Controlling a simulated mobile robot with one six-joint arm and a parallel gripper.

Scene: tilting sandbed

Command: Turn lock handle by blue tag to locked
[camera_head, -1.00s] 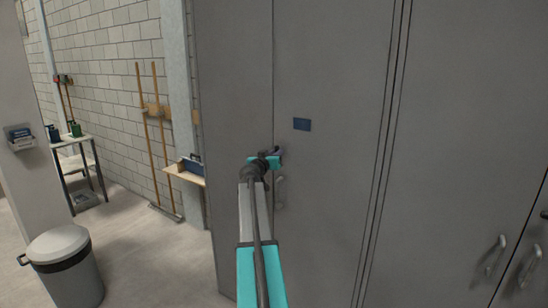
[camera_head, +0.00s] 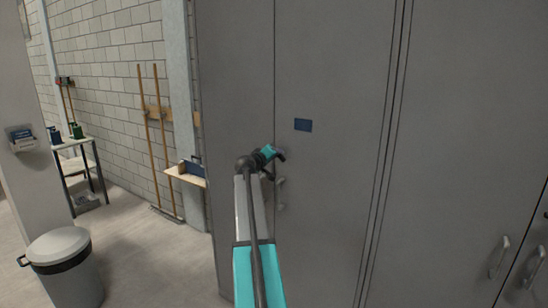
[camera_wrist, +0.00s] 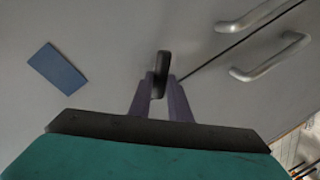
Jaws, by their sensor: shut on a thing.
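The tag (camera_wrist: 57,68) also shows at the left of the wrist view, tilted. The small black lock handle (camera_wrist: 161,68) stands between the purple fingers of my gripper (camera_wrist: 164,84), which are shut on it. In the wrist view the handle lies at a slant to the door seam. In the head view my wrist and gripper mostly hide the handle.
A grey pull handle (camera_head: 281,193) is on the door just below my gripper. Two pull handles, one of them the nearer (camera_wrist: 272,58), show at upper right in the wrist view. A bin (camera_head: 64,265) stands at lower left. Floor is clear between bin and cabinet.

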